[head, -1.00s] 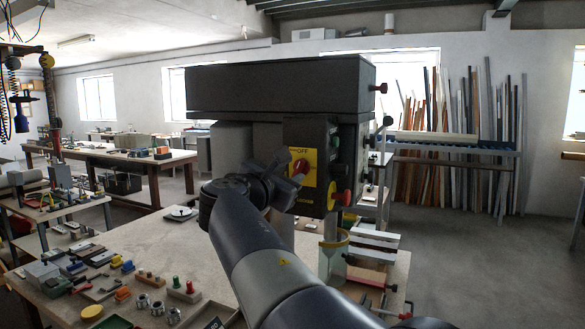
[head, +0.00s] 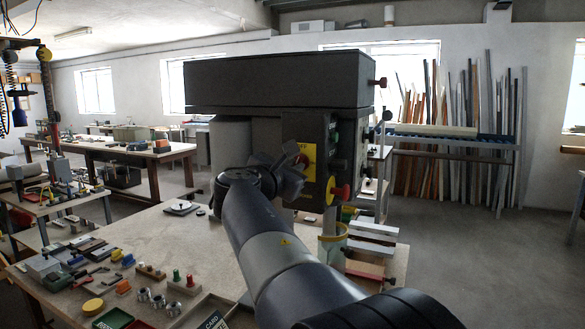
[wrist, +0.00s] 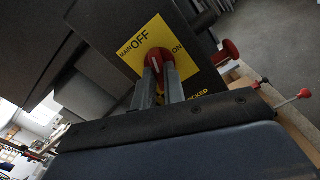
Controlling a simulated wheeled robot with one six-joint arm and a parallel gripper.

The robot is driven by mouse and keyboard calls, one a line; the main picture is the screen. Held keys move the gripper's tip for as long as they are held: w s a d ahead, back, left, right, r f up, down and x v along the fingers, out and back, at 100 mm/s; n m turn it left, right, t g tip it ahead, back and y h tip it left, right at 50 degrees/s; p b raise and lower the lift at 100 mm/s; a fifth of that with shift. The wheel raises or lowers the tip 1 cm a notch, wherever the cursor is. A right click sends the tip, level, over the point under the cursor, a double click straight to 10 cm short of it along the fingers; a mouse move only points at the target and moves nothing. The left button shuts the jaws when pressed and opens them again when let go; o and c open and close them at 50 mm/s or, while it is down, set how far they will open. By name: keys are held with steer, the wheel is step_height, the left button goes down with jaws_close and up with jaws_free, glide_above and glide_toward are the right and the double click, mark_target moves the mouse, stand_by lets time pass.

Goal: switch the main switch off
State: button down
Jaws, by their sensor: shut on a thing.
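The main switch is a red rotary handle (wrist: 166,66) on a yellow plate (wrist: 149,40) marked MAIN, OFF and ON. The plate also shows in the head view (head: 308,158), on the dark housing of a machine. In the wrist view, OFF stands above the handle and ON to its right. My gripper (wrist: 160,78) is at the plate, its two grey fingers shut on either side of the red handle. In the head view my gripper (head: 290,172) hides most of the handle. The fingers cover part of the handle, so its exact pointing is hard to read.
A red mushroom button (head: 342,192) sits low on the machine's right side, close to my gripper. The bench (head: 140,240) below carries loose parts and trays. A grey machine head (head: 280,82) overhangs above my gripper. Open floor lies to the right.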

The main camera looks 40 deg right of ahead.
steer(key=n+p, duration=0.2)
steer(key=p, duration=0.1)
steer(key=shift+r+n, duration=0.25)
steer(key=shift+n, duration=0.05)
steer(key=shift+f+n+p, duration=0.3)
steer(key=shift+n+p, duration=0.6)
steer(key=shift+n, duration=0.2)
steer(key=c, duration=1.5)
jaws_free()
steer(key=shift+a, duration=0.1)
steer(key=b+v, duration=0.3)
steer(key=v, duration=0.7)
steer(key=shift+s+a, duration=0.2)
steer(key=shift+s, duration=0.05)
